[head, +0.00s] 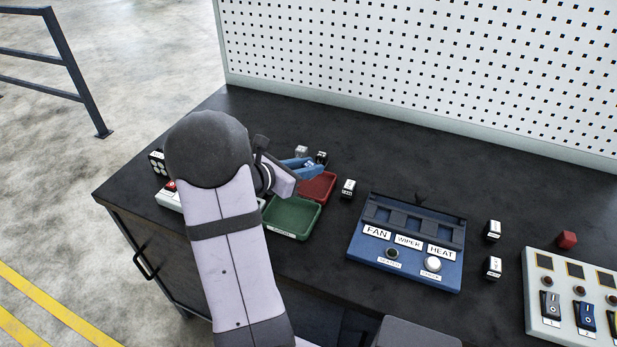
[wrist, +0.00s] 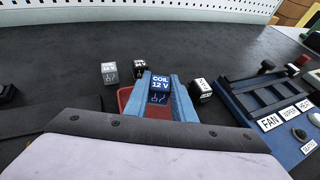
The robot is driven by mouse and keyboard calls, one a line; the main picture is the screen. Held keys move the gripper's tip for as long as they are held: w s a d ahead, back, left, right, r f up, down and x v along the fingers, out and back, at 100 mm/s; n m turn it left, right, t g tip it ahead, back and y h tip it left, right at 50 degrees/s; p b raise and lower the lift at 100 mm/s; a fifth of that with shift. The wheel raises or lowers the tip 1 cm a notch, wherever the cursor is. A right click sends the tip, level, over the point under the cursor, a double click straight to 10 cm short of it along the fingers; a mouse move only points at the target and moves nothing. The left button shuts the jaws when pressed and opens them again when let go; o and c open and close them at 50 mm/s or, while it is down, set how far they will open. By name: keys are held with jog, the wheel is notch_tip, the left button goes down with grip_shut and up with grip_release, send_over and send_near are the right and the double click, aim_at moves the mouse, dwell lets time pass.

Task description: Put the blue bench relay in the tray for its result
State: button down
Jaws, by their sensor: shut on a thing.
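My gripper (wrist: 158,95) has blue fingers and is shut on the blue bench relay (wrist: 160,84), which is labelled COIL 12 V. In the head view my gripper (head: 303,166) is at the far end of the red tray (head: 319,188). The wrist view shows red tray surface (wrist: 156,112) between and behind the fingers. I cannot tell how high the relay is above the tray.
Loose relays stand close by: a grey one (wrist: 109,73), a dark one (wrist: 139,68) and a black-and-white one (wrist: 201,89). A blue panel (head: 405,252) marked FAN, WIPER, HEAT is to the right. A white switch box (head: 537,318) sits at far right. A pegboard (head: 430,70) backs the bench.

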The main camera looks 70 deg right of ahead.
jog(key=shift+f, duration=1.9)
jog(key=shift+f, duration=0.1)
jog(key=shift+f, duration=0.15)
jog(key=c, duration=1.5)
grip_release()
jog(key=shift+r, duration=0.3)
jog(key=shift+w+a, duration=0.15)
jog(key=shift+a, duration=0.05)
jog(key=v, duration=1.1)
jog(key=shift+a+r+b, duration=0.15)
jog(key=shift+a+b, duration=0.1)
jog(key=shift+b, duration=0.15)
